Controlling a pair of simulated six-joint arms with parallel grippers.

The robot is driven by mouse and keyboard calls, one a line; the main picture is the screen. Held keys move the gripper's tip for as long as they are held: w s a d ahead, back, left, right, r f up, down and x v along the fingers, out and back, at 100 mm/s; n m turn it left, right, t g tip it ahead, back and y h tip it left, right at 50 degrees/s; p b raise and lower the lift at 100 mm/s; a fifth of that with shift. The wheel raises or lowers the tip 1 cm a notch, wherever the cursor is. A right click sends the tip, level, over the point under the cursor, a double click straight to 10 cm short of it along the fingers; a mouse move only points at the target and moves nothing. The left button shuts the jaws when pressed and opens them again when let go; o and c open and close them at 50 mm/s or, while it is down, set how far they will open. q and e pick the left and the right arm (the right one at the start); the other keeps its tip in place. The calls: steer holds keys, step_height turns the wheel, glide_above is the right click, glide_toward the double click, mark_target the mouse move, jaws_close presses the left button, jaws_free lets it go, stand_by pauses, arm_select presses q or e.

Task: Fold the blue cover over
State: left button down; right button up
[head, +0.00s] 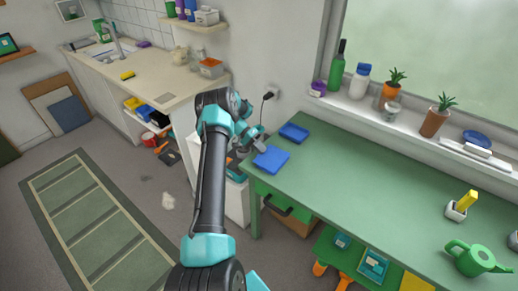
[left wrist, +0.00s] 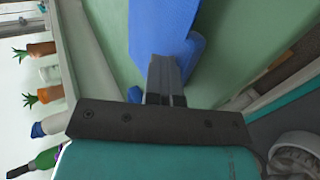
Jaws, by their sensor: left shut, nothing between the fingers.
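A flat blue piece (head: 271,159), seemingly the cover, lies at the left end of the green table (head: 350,185). A second, smaller blue piece (head: 294,132) lies behind it, close to the wall. My left gripper (head: 261,146) is shut and empty, just above and beside the near blue piece. In the left wrist view, the closed fingers (left wrist: 165,75) point at a blue sheet (left wrist: 162,28), with a rounded blue part along its right side. The fingers overlap the blue in this view, and I cannot tell whether they touch it. My right gripper is out of view.
A windowsill (head: 400,122) behind the table holds a green bottle (head: 337,68), potted plants and a jar. A green watering can (head: 474,260) and a small pot with a yellow item (head: 458,208) stand at the right. The table's middle is clear.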

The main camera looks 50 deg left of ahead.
arm_select(q)
steer(key=shift+d+f, duration=0.3)
steer(key=shift+w+r, duration=0.15)
steer(key=shift+r, duration=0.25)
steer(key=r, duration=0.3)
steer(key=shift+a+r, duration=0.2)
steer(key=shift+r, duration=0.05)
steer(key=f+v, duration=0.1)
steer(key=v, duration=0.9)
steer(key=shift+a, duration=0.35)
steer(key=shift+r, duration=0.15)
